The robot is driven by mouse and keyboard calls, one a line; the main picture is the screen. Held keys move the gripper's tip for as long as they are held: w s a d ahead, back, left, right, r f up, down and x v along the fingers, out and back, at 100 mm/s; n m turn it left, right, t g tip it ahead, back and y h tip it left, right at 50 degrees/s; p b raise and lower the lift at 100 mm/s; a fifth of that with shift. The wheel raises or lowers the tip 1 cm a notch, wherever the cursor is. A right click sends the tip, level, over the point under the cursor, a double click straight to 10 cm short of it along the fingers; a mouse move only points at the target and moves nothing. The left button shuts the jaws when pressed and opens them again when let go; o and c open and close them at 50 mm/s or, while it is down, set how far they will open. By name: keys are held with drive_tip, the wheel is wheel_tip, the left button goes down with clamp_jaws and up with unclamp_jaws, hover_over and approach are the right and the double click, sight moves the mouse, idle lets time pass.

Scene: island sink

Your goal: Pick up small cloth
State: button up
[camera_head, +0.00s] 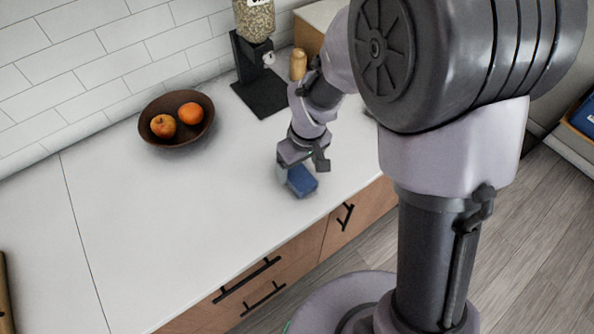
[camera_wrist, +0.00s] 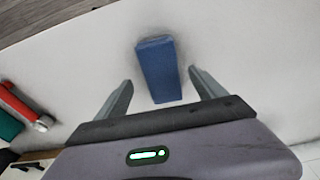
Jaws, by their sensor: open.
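A small blue folded cloth (camera_head: 302,181) lies on the white countertop near its front edge, partly covered by my gripper in the head view. In the wrist view the cloth (camera_wrist: 159,70) is a blue oblong block shape, ahead of and roughly between the two fingers. My gripper (camera_wrist: 162,88) is open, with one finger on each side and a gap between each finger and the cloth. In the head view my gripper (camera_head: 303,167) is just above and beside the cloth. Contact cannot be told there.
A dispenser on a black base (camera_head: 262,95) and a wooden mill (camera_head: 298,64) stand at the back. A red and a green object (camera_wrist: 8,124) show at the wrist view's left.

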sight(297, 171)
drive_tip(key=f, duration=0.2)
drive_tip(key=w+f+b, duration=0.1)
drive_tip(key=f, duration=0.1)
drive_tip(key=shift+a, duration=0.4)
drive_tip(key=shift+r, duration=0.1)
drive_tip(key=shift+c, duration=0.9)
drive_tip(key=c, duration=1.3)
drive_tip(key=shift+r, duration=0.55)
wheel_tip(297, 171, up, 2)
drive_tip(key=shift+r+p, duration=0.25)
drive_tip(key=shift+p, duration=0.6)
drive_tip(key=s+d+b, duration=0.2)
drive_tip(key=s, duration=0.2)
drive_tip(key=s+d+r+b, duration=0.1)
drive_tip(key=s+d+b, duration=0.1)
drive_tip(key=s, duration=0.3)
drive_tip(key=s+d+b, duration=0.2)
drive_tip(key=s+d, duration=0.2)
drive_tip(key=s, duration=0.1)
drive_tip(key=shift+r+b, duration=0.3)
